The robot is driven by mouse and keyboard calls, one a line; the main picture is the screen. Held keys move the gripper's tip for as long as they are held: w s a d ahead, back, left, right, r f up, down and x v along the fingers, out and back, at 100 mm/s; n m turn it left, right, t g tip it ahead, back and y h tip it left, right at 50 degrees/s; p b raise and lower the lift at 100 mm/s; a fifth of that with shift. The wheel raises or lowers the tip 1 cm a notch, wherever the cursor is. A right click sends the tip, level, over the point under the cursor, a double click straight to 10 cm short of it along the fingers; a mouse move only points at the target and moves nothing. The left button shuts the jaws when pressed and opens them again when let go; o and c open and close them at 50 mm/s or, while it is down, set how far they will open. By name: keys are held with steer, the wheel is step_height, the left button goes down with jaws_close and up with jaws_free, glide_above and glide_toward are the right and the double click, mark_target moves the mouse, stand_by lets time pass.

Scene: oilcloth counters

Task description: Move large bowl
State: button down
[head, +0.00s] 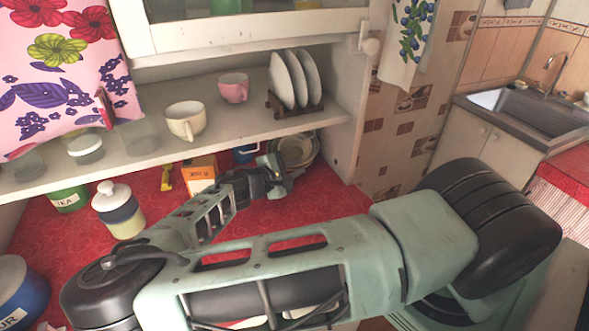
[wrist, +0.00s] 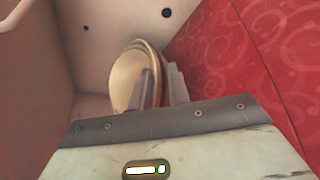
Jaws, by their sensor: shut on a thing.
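The large bowl (head: 298,150) is a pale, cream-coloured round dish in the back corner of the red counter, under the shelf. It stands tilted, with its opening turned partly toward me. In the wrist view the bowl (wrist: 130,76) shows edge-on with a golden tint, close to the pale corner walls. My gripper (head: 280,174) reaches in from the left and front at the bowl's near side. In the wrist view my gripper's fingers (wrist: 163,84) are shut on the bowl's rim. My gripper hides the bowl's lower part, so I cannot tell whether it touches the counter.
The shelf above holds a cream cup (head: 186,121), a pink cup (head: 233,88) and plates in a rack (head: 294,108). An orange box (head: 199,172) and a lidded jar (head: 118,211) stand left on the red counter (head: 330,185). The counter right of the bowl is clear.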

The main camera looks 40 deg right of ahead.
steer(key=shift+r, duration=0.1)
steer(key=c, duration=1.3)
jaws_free()
steer(key=shift+o, duration=0.2)
steer(key=b+v, duration=0.4)
steer(key=v, duration=1.2)
steer(key=shift+s+a+b, duration=0.15)
steer(key=shift+a+b, duration=0.1)
steer(key=shift+b, duration=0.15)
steer(key=shift+a+r, duration=0.1)
steer(key=shift+a, duration=0.3)
steer(key=shift+s, duration=0.1)
